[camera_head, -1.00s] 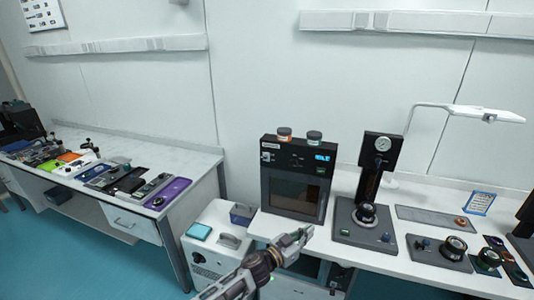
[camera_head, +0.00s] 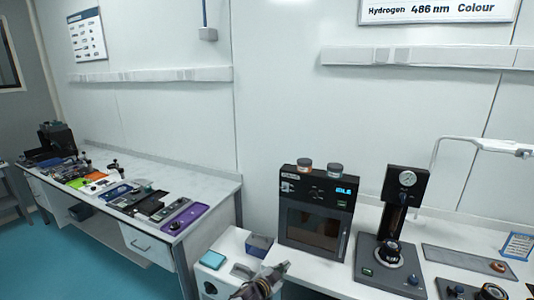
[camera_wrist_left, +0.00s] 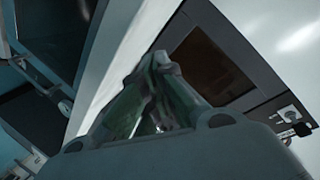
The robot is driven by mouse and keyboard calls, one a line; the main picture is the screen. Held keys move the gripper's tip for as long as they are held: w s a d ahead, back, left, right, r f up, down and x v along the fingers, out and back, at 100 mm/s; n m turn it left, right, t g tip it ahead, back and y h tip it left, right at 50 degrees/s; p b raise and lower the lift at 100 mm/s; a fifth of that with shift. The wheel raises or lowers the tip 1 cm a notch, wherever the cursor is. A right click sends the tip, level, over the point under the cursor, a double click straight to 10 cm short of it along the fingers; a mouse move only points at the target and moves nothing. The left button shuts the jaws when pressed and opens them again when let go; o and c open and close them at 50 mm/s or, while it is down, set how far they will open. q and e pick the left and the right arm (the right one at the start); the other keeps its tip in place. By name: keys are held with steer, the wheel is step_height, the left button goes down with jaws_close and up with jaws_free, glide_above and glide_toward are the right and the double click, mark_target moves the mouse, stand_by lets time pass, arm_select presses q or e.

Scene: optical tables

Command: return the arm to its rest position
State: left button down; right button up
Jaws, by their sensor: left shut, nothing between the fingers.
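My left gripper (camera_head: 278,270) shows at the bottom edge of the head view, in front of the dark oven-like box (camera_head: 314,229) and the bench edge. Most of my left arm is below the picture. In the left wrist view the gripper's two fingers (camera_wrist_left: 158,68) meet at their tips, shut with nothing between them. The dark box's front panel (camera_wrist_left: 213,66) shows beyond the fingers there, tilted. My right gripper is in neither view.
A press-like device with a round gauge (camera_head: 407,178) stands right of the box. Two small jars (camera_head: 334,170) sit on the box. A white cabinet (camera_head: 213,283) stands to its left. A long table (camera_head: 217,190) with several devices runs along the left. Teal floor (camera_head: 95,262) is clear.

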arm_select(q)
steer(key=a+f+n+g+y, duration=0.1)
steer(key=a+f+n+y, duration=0.35)
steer(key=a+f, duration=1.05)
steer(key=s+a+f+n+g+y, duration=0.2)
steer(key=s+a+f, duration=0.4)
steer(key=s+f, duration=0.25)
steer(key=s+a+f+n+g+y, duration=0.1)
steer(key=s+a+f+n, duration=0.1)
steer(key=s+a+f, duration=0.65)
steer(key=s+a+f+n+g+y+b, duration=0.1)
steer(key=s+f+g, duration=0.1)
steer(key=s+f, duration=0.7)
steer(key=s+a+f+n+g, duration=0.15)
steer(key=s+f, duration=0.35)
steer(key=s, duration=0.7)
steer(key=s+f+g, duration=0.2)
steer(key=s, duration=1.1)
steer(key=s+f+g, duration=0.1)
steer(key=s+f, duration=0.2)
steer(key=s, duration=1)
steer(key=shift+a+f+g+b, duration=0.2)
steer(key=shift+a+g+b, duration=0.05)
steer(key=shift+g+b, duration=0.1)
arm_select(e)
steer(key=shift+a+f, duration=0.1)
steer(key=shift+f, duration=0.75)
